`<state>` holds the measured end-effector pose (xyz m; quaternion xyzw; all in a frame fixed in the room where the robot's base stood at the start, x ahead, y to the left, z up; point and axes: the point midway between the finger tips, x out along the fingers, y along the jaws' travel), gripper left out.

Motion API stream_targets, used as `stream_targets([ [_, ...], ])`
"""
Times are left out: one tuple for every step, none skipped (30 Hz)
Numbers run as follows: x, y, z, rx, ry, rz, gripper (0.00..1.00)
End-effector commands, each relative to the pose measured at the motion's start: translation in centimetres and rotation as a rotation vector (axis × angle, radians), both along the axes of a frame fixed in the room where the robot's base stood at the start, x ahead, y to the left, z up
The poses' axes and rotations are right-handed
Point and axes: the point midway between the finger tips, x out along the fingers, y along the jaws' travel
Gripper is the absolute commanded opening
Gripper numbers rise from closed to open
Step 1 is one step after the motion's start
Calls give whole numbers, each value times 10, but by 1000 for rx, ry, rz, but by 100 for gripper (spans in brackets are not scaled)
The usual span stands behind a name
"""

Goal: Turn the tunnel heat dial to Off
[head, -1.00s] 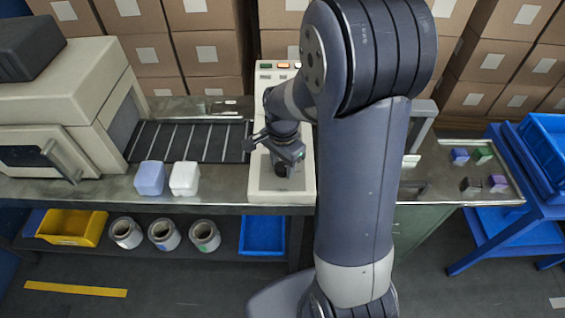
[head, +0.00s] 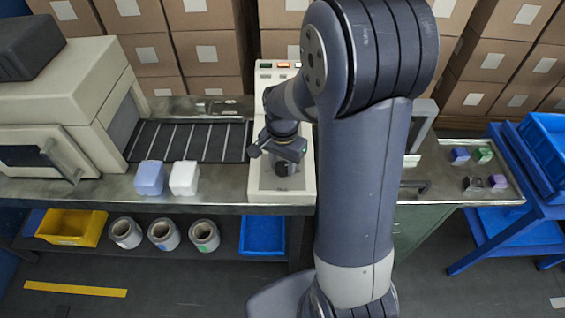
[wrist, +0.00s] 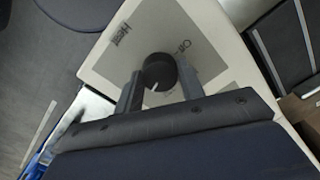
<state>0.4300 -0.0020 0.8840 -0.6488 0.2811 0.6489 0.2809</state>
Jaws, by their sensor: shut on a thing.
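The tunnel heat dial (wrist: 158,68) is a round black knob on a grey plate (wrist: 112,62) of a cream control panel (head: 258,125). The printed words "Heat" and "Off" show beyond the dial in the wrist view, "Off" just past its upper right side. A small pale notch shows on the dial's near side. My gripper (wrist: 160,75) is shut on the dial, one finger on each side. In the head view my gripper (head: 286,158) is over the panel's front part and mostly covers the dial and its markings.
A conveyor (head: 190,141) leads from the cream tunnel machine (head: 55,100) on the left. A blue block (head: 150,178) and a white block (head: 185,178) stand on the steel bench left of the panel. Small coloured blocks lie at the right. Stacked cartons (head: 205,50) fill the back.

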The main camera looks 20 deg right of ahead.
Motion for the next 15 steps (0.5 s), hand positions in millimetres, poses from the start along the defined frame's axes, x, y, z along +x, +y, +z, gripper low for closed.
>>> stream_targets([
  [0,0,0,0,0,44,14],
  [0,0,0,0,0,72,14],
  [0,0,0,0,0,111,14],
  [0,0,0,0,0,140,14],
  [0,0,0,0,0,168,14],
  [0,0,0,0,0,207,14],
  [0,0,0,0,0,235,14],
  [0,0,0,0,0,263,14],
  [0,0,0,1,-1,302,14],
  [0,0,0,1,-1,330,14],
  [0,0,0,1,-1,358,14],
  [0,0,0,1,-1,397,14],
  [0,0,0,1,-1,425,14],
  [0,0,0,1,-1,453,14],
  [0,0,0,1,-1,492,14],
])
